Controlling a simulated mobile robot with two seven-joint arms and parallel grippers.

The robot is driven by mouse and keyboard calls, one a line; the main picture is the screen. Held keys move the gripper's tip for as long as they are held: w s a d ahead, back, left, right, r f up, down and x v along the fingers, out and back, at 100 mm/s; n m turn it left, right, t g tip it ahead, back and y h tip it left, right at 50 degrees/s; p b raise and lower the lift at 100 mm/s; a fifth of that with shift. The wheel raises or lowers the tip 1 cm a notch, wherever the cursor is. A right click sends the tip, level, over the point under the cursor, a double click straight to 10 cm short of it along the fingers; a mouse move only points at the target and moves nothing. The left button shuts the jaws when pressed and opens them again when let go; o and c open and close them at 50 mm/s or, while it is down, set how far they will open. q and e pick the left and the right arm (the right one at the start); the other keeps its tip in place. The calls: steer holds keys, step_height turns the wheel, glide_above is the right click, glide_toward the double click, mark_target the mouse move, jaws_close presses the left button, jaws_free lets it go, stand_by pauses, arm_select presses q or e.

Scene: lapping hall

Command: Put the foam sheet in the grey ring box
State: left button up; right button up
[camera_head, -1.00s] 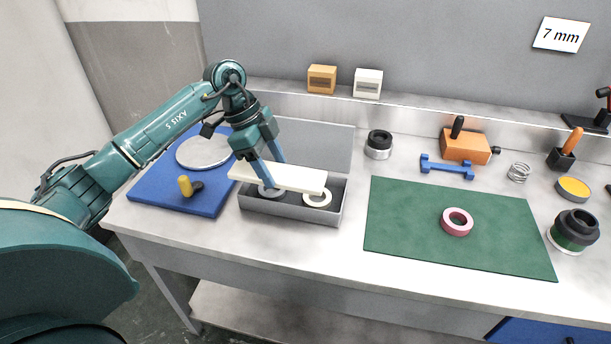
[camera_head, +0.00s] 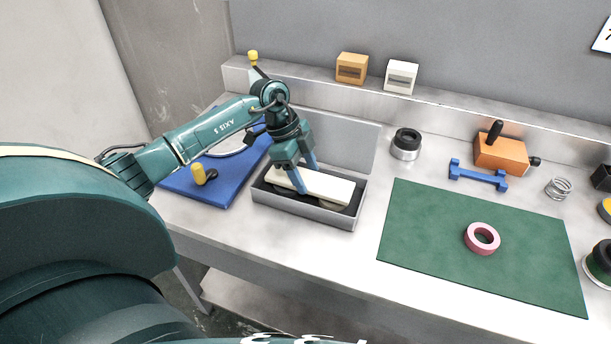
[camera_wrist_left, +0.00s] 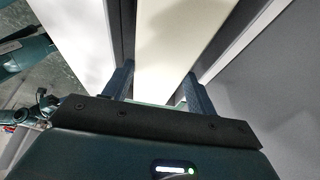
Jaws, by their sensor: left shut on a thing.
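The cream foam sheet (camera_head: 326,187) lies lengthwise over the opening of the grey ring box (camera_head: 300,213), at or just inside its rim. Rings inside the box are mostly hidden under the sheet. The box's grey lid (camera_head: 347,146) stands open behind it. My left gripper (camera_head: 306,185) is shut on the sheet, with one blue finger on each long side near its left part. In the left wrist view the sheet (camera_wrist_left: 175,45) runs between the two fingers (camera_wrist_left: 160,90). My right gripper is not in view.
A blue mat (camera_head: 222,190) with a yellow-knobbed item (camera_head: 204,175) lies left of the box. A green mat (camera_head: 430,235) with a pink ring (camera_head: 482,239) lies to the right. A black-and-grey ring stack (camera_head: 406,146) stands behind, right of the lid.

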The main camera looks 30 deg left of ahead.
arm_select(q)
steer(key=shift+f, duration=0.85)
steer(key=o, duration=0.9)
steer(key=shift+o, duration=0.2)
steer(key=shift+r, duration=0.15)
steer(key=w+v, duration=0.1)
steer(key=v, duration=1)
steer(key=shift+s+a+r+b, duration=0.3)
steer(key=shift+s+r, duration=0.05)
steer(key=shift+s, duration=0.15)
